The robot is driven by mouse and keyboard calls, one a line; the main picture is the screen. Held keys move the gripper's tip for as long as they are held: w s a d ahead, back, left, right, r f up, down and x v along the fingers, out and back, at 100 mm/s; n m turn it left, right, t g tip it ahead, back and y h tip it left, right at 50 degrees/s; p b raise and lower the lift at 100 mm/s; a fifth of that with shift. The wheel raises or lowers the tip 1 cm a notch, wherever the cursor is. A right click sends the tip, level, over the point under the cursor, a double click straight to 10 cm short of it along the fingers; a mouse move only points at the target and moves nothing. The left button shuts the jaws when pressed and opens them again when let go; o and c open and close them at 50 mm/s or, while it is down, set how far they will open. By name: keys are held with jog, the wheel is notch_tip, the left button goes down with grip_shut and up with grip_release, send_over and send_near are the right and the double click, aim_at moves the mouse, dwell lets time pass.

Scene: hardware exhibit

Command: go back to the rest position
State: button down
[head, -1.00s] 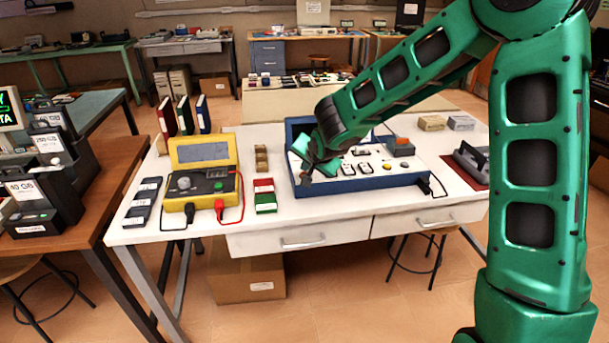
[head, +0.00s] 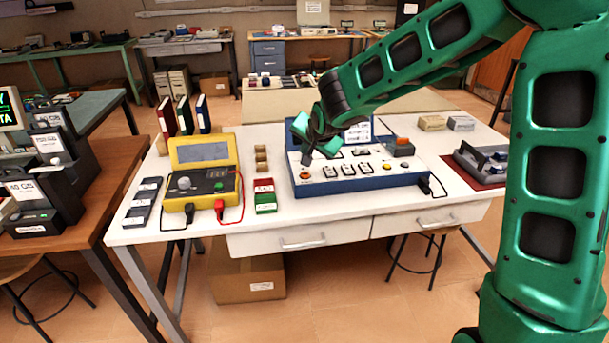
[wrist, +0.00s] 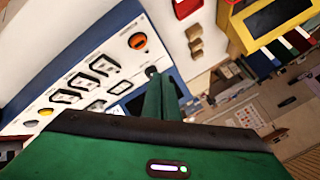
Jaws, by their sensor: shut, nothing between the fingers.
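My gripper (head: 307,157) is shut and empty. In the head view it hangs above the left part of the blue-and-white switch panel (head: 372,184), pointing down, with the green arm reaching in from the right. In the wrist view the two green fingers (wrist: 153,76) are together with nothing between them, and their dark tip shows against the panel (wrist: 75,75) near its edge. I cannot tell the exact height of the fingertips above the panel.
The white table (head: 320,222) also holds a yellow meter (head: 203,180) with leads, wooden blocks (head: 261,160), red and green boxes (head: 265,196), upright books (head: 184,115) and a grey tray (head: 480,160) at right. Free room lies above them.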

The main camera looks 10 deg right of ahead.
jog(key=shift+r, duration=0.1)
jog(key=s+d+r+g+h, duration=0.2)
jog(key=s+d+g+h, duration=0.25)
jog(key=s+d, duration=1.6)
jog(key=s+d+g+y, duration=0.2)
jog(key=s+d, duration=0.1)
jog(key=s, duration=1)
jog(key=s+d+f+n+g+y, duration=0.1)
jog(key=s+d+g, duration=0.1)
jog(key=s, duration=1.1)
jog(key=shift+d+g+y, duration=0.35)
jog(key=shift+d, duration=0.05)
jog(key=shift+w+f, duration=0.3)
jog(key=shift+w, duration=0.35)
